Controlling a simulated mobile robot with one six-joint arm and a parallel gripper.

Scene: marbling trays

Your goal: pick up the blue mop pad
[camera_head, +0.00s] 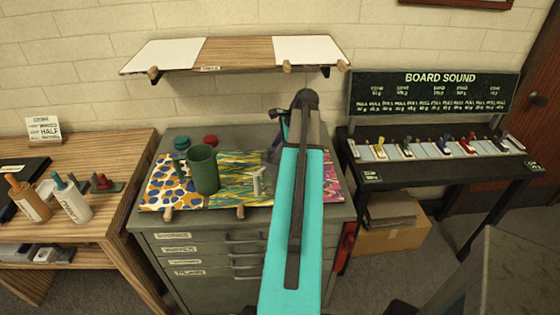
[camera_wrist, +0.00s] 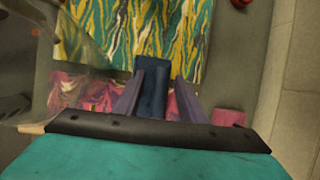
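In the wrist view, a dark blue block (camera_wrist: 152,88), which looks like the blue mop pad, lies between the two purple fingers of my gripper (camera_wrist: 160,77). The fingers are spread. The left finger overlaps the block's left edge, and a gap shows beside the right finger. I cannot tell whether either finger touches it. In the head view my teal arm reaches over the grey cabinet top and hides the blue block and most of my gripper.
Marbled sheets (camera_head: 240,188) lie on the cabinet, with a green cup (camera_head: 204,170) on them. A clear object (camera_wrist: 75,60) stands left of my gripper and a pink block (camera_wrist: 228,118) right. Red (camera_head: 210,140) and teal (camera_head: 181,142) round pieces lie behind. A shelf (camera_head: 240,52) hangs above.

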